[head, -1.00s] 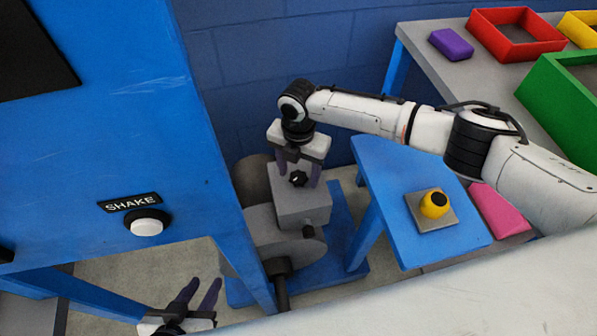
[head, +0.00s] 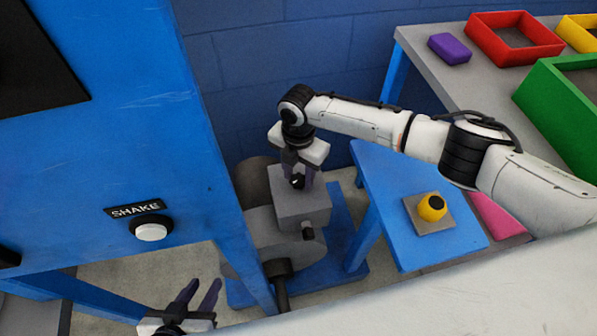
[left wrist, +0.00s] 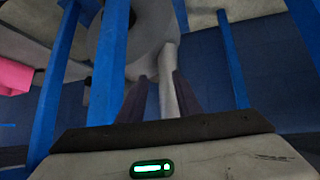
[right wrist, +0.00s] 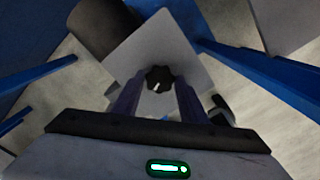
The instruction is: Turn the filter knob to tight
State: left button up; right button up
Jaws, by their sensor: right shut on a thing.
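The filter knob (head: 298,182) is a small black lobed knob on top of a grey box-shaped housing (head: 301,208). In the right wrist view the knob (right wrist: 160,77) shows a short white pointer mark. Any setting label is too small or hidden to read. My right gripper (head: 299,180) points down over the housing and is shut on the knob, one purple finger on each side. My left gripper (head: 204,285) is open and empty, low beside the blue cabinet, apart from the knob. It also shows open in the left wrist view (left wrist: 160,78).
A blue cabinet (head: 120,130) with a white SHAKE button (head: 151,232) stands close on the left. A blue side table (head: 400,195) with a yellow knob (head: 432,207) stands right of the housing. Behind it, a grey table (head: 480,80) holds coloured trays and a purple block (head: 450,48).

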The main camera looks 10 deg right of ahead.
jog(key=m+p, duration=0.1)
jog(key=m, duration=0.1)
jog(key=shift+s+r+m+p, duration=0.1)
jog(key=shift+r+m+p, duration=0.05)
jog(key=shift+m+p, duration=0.2)
jog(key=m+p, duration=0.2)
jog(key=m, duration=0.1)
jog(key=shift+m, duration=0.25)
jog(key=m+p, duration=0.1)
jog(key=m, duration=0.1)
jog(key=shift+m, duration=0.4)
jog(key=m+p, duration=0.1)
jog(key=m, duration=0.1)
jog(key=shift+m, duration=0.4)
jog(key=m+p, duration=0.2)
jog(key=m, duration=0.1)
jog(key=m+p, duration=0.1)
jog(key=m, duration=0.3)
pick_arm(q)
notch_tip(320, 180, up, 6)
jog(key=s+a, duration=0.1)
jog(key=shift+a, duration=0.35)
pick_arm(e)
jog(key=shift+m, duration=1.6)
pick_arm(q)
jog(key=shift+r+p, duration=0.15)
jog(key=shift+p, duration=0.15)
pick_arm(e)
jog(key=shift+m, duration=0.3)
